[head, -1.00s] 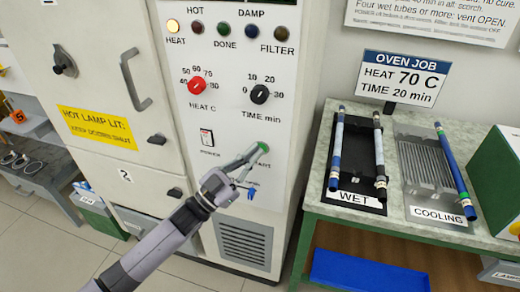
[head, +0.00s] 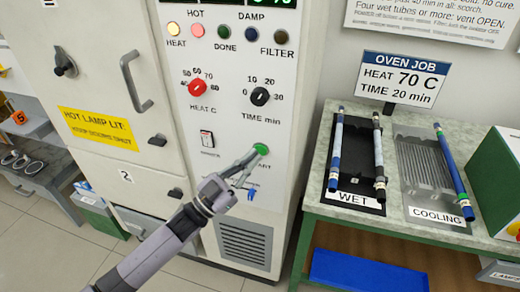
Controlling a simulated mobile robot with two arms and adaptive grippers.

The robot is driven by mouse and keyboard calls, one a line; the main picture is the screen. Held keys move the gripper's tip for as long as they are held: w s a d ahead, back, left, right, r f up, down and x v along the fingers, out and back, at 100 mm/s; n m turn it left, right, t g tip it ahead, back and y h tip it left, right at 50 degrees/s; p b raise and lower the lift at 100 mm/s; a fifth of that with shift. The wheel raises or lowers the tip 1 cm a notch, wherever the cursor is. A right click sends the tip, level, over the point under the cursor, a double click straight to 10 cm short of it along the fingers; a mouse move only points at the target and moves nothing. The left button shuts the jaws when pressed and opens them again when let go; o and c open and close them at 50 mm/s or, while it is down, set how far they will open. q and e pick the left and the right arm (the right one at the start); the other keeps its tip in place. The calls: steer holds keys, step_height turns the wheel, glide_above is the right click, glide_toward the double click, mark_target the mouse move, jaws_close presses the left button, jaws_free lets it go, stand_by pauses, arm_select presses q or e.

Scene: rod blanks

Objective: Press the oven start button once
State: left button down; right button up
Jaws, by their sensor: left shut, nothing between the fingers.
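The green start button (head: 262,149) is on the lower right of the oven's white control panel (head: 283,188); its label is partly hidden by my gripper. My left gripper (head: 254,157) is shut and empty, with its fingertips just below and left of the button. I cannot tell whether they touch it. The yellow HEAT lamp (head: 173,28) is lit, and the HOT lamp (head: 197,31) glows pinkish red. The red heat knob (head: 197,87) and black time knob (head: 260,96) are above. A job sign (head: 404,80) reads heat 70 C, time 20 min. My right gripper is not in view.
The oven door (head: 90,80) at the left is closed and carries a yellow hot-lamp notice (head: 97,128). A power switch (head: 207,139) is left of the button. At the right, a green bench (head: 315,200) bears rods at a WET tray and a COOLING rack (head: 412,165).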

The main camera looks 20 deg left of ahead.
arm_select(q)
steer(key=s+p, duration=0.2)
steer(key=s, duration=0.3)
steer(key=shift+a, duration=0.1)
stand_by(0.3)
stand_by(0.6)
